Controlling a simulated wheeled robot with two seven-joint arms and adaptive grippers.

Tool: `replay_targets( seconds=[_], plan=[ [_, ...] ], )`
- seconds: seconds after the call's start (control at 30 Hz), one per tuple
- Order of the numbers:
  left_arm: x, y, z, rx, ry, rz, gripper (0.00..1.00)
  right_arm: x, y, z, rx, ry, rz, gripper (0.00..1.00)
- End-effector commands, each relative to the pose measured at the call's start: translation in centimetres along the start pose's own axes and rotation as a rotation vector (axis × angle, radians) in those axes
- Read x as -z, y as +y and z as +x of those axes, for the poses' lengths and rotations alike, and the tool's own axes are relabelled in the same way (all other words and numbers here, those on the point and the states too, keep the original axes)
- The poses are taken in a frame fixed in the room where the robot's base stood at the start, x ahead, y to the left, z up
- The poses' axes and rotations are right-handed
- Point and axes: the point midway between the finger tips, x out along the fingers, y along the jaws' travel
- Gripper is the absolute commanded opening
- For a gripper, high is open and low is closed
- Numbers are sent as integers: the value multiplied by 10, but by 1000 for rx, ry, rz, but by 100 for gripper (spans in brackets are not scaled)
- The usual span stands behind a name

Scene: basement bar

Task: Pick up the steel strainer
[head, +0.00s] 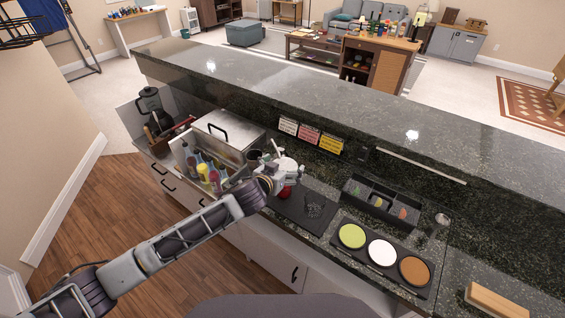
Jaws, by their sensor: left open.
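A small shiny steel piece (441,220) that looks like the strainer stands on the dark counter right of the black garnish tray; at this size I cannot be sure of its shape. My left gripper (285,172) is above the counter at the left end of a black mat, well left of that piece. It is open, and its fingers partly hide a small red object (285,191) just below. I cannot tell whether they touch it. A clear or mesh-like round item (315,204) is on the mat. My right gripper is out of view.
A bottle caddy (207,175) and a lidded steel bin (228,131) are left of the gripper. The garnish tray (382,201) and a rimmer with green, white and brown discs (382,252) lie to the right. The raised granite bar ledge (300,88) runs behind.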

Motion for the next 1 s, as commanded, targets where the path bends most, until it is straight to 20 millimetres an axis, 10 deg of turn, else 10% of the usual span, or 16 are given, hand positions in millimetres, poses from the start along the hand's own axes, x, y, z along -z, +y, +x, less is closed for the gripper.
replay_targets(
  seconds=[0.7,1.0],
  plan=[
    [-1,0,12,0,-1,0,100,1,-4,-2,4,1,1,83],
    [-1,0,12,0,-1,0,64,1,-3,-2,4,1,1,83]
  ],
)
